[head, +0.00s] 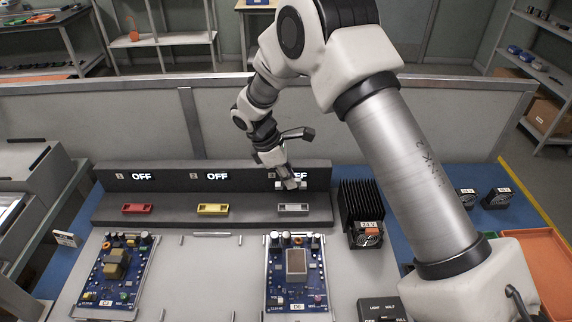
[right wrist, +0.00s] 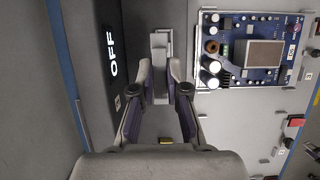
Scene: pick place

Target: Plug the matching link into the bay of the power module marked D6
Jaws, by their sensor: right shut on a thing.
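The power module marked D6 (head: 274,285) is a blue circuit board with a large grey-topped block, lying on the grey work surface at centre right. It also shows at the upper right of the right wrist view (right wrist: 237,80). My right gripper (head: 289,181) is above the rear console, in front of the third display, and is shut on a light grey link (right wrist: 161,42). The link is apart from the D6 module. My left gripper is out of view.
A second board marked C2 (head: 119,272) lies at the left. A black heatsink with a fan (head: 359,205) stands right of the console. A dark switch box (head: 382,309) is at the front. The surface between the boards (head: 205,285) is mostly clear.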

